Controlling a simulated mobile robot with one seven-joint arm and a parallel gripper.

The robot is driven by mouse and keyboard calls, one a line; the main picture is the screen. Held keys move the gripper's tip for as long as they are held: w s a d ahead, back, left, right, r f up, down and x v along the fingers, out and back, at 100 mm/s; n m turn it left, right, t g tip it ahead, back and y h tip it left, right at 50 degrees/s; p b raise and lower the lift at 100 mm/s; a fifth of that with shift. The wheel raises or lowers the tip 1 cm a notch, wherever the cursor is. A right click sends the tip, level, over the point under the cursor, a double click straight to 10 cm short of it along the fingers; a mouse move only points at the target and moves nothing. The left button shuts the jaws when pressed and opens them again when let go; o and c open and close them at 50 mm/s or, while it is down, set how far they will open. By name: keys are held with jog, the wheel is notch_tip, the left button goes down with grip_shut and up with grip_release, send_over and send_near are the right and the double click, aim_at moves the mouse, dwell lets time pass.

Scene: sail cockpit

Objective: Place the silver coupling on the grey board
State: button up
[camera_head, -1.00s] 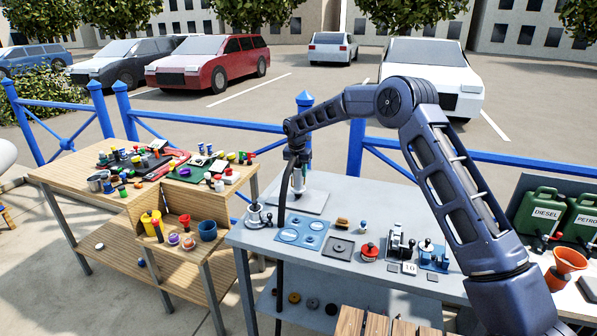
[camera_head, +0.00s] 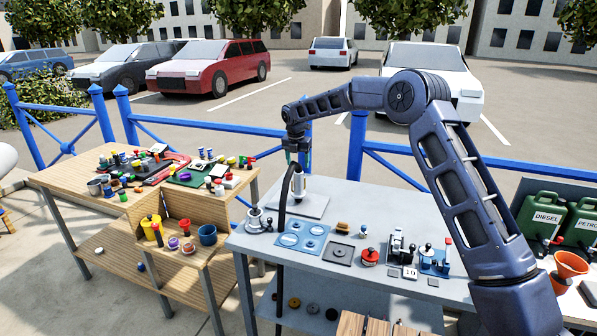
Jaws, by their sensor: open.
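The silver coupling (camera_head: 298,187) stands upright on the grey board (camera_head: 315,208), toward the board's back left part, at the rear of the grey workbench. My gripper (camera_head: 299,160) is open and empty just above the coupling, apart from it as far as I can see. Its fingers are small and dark here, and a black cable hanging in front covers part of the coupling's left side and the board.
A metal fixture with a round base (camera_head: 254,222) stands left of the board. A blue plate with discs (camera_head: 303,238) and a dark square plate (camera_head: 338,252) lie in front. A red-topped piece (camera_head: 369,257) sits to the right. Blue railing (camera_head: 222,126) runs behind.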

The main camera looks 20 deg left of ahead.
jog(key=shift+s+r, duration=0.2)
jog(key=shift+r, duration=1)
jog(key=shift+s+r, duration=0.15)
jog(key=shift+r, duration=1.05)
jog(key=d+r+m, duration=0.4)
jog(key=d+r, duration=0.2)
jog(key=d, duration=0.3)
jog(key=d+r+m, duration=0.4)
jog(key=d+r, duration=0.2)
jog(key=d, duration=0.4)
jog(key=s+d+r+m+t, duration=0.1)
jog(key=s+d+r+m, duration=0.25)
jog(key=d, duration=0.65)
jog(key=s+d+r+m, duration=0.3)
jog(key=s+d+m, duration=0.15)
jog(key=d, duration=0.55)
jog(key=s+d+m+t, duration=0.1)
jog(key=s+d+m, duration=0.9)
jog(key=s+d, duration=0.6)
jog(key=s+d+f+m, duration=0.7)
jog(key=s+d+m, duration=0.3)
jog(key=s, duration=0.2)
jog(key=shift+s+d+f+t, duration=0.25)
jog(key=shift+s+f+t, duration=0.05)
jog(key=shift+f+t, duration=0.1)
